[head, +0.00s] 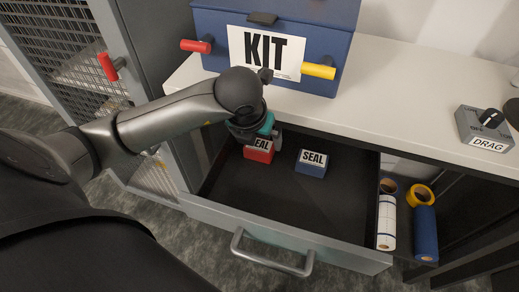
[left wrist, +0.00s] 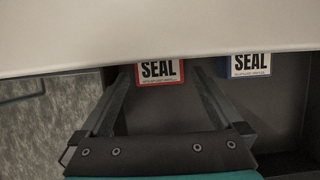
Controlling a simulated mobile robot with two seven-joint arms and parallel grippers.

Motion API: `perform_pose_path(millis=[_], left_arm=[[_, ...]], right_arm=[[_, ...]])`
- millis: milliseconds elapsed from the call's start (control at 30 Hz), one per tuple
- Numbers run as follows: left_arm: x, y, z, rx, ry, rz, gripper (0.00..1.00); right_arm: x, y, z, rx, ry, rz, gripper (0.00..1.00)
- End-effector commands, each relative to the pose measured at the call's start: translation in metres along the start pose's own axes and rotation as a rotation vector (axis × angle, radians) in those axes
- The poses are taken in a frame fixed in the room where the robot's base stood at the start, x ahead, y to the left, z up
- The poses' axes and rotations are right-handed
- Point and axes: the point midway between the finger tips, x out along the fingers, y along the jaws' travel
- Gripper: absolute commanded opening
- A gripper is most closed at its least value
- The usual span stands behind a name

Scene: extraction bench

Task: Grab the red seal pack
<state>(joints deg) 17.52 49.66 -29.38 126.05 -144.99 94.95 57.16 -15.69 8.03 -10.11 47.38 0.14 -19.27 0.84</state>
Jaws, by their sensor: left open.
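The red seal pack (head: 259,155) lies in the open drawer, near its left back corner, with a white SEAL label on top. In the head view my left gripper (head: 262,136) is over its back part and hides some of it. In the left wrist view the red seal pack (left wrist: 160,72) shows between the far ends of the two spread fingers (left wrist: 163,84), which are open. I cannot tell whether they touch it. A pale edge hides its far part in that view. My right gripper is not in view.
A blue seal pack (head: 311,163) lies to the right in the same drawer (head: 290,205). The white bench top (head: 400,90) overhangs the drawer's back. A blue KIT case (head: 275,25) stands on it, and a grey DRAG box (head: 484,128) is at right. Rolls (head: 425,225) stand right of the drawer.

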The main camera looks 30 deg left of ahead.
Motion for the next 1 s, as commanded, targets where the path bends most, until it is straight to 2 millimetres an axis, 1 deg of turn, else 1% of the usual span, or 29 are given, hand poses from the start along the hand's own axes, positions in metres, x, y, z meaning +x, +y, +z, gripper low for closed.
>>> perform_pose_path(millis=[33,100,333,500,733,767,1000], left_arm=[[0.007,0.0,-0.001,-0.001,0.002,0.001,1.0],[0.015,0.001,-0.001,-0.002,0.002,0.001,1.0],[0.037,0.001,-0.001,-0.001,0.002,0.0,1.0],[0.043,0.001,0.0,0.0,0.0,0.001,1.0],[0.043,0.001,0.0,0.0,0.0,0.0,1.0],[0.043,0.001,0.0,0.0,0.0,0.0,0.98],[0.043,0.002,0.0,0.0,0.0,0.0,0.71]], right_arm=[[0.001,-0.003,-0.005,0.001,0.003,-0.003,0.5],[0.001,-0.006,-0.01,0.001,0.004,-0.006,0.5],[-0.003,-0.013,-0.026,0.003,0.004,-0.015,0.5],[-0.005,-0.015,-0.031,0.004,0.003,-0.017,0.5],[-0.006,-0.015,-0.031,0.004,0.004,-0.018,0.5],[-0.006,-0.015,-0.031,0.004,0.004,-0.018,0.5],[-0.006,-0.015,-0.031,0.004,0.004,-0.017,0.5]])
